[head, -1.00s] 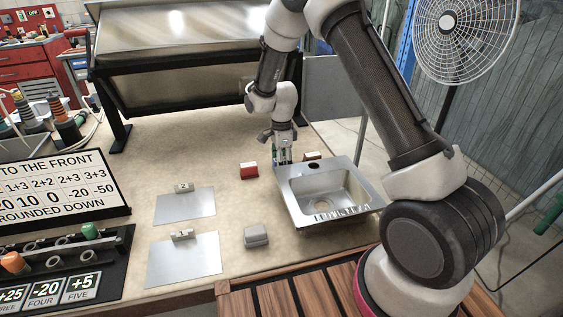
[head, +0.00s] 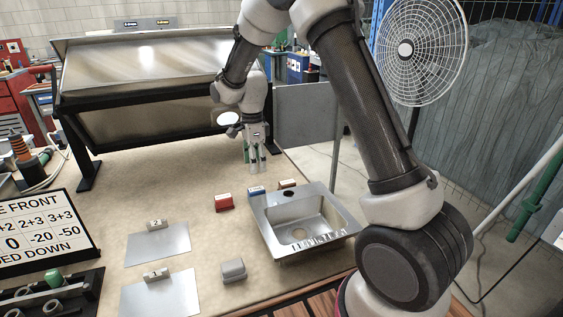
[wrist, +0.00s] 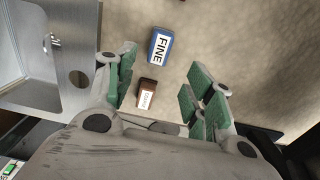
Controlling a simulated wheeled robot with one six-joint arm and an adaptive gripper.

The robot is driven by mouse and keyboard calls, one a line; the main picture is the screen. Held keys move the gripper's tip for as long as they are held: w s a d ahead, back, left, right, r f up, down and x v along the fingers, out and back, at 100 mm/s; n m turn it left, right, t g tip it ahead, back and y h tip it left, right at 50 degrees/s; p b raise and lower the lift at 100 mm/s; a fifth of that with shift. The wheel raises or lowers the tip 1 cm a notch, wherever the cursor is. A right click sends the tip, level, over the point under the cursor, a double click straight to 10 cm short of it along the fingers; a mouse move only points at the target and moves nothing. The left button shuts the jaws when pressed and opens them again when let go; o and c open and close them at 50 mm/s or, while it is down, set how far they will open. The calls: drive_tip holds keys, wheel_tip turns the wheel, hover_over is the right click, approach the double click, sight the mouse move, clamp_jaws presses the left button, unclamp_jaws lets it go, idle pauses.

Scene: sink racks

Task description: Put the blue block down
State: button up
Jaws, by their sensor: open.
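The blue block (head: 257,191) stands on the table next to the back-left corner of the metal sink (head: 268,232). In the wrist view the blue block (wrist: 161,46) shows a white label reading FINE and lies just beyond my fingertips, clear of them. My gripper (head: 254,167) is open and empty, raised above the table behind the blue block. Its green-padded fingers are spread wide in the wrist view (wrist: 163,80).
A brown labelled block (head: 287,184) sits behind the sink, right of the blue block. A red block (head: 224,203) is to the left, a grey block (head: 233,270) nearer the front. Two metal plates (head: 158,246) (head: 160,297) lie left. Bare table lies between.

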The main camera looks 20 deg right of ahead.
drive_tip(key=s+d+r+n+t, duration=0.1)
drive_tip(key=s+d+r+n, duration=0.35)
drive_tip(key=s+r, duration=0.4)
drive_tip(key=s+d+r+n+t, duration=0.1)
drive_tip(key=s+d+r+n, duration=0.35)
drive_tip(key=s+r, duration=0.4)
drive_tip(key=s+d+r+n+t, duration=0.1)
drive_tip(key=s+d+n, duration=0.2)
drive_tip(key=s, duration=0.5)
drive_tip(key=s+d+r+n+t, duration=0.1)
drive_tip(key=s+d+r+n, duration=0.1)
drive_tip(key=s+n, duration=0.4)
drive_tip(key=s+d, duration=0.1)
drive_tip(key=s, duration=0.2)
drive_tip(key=shift+r, duration=0.1)
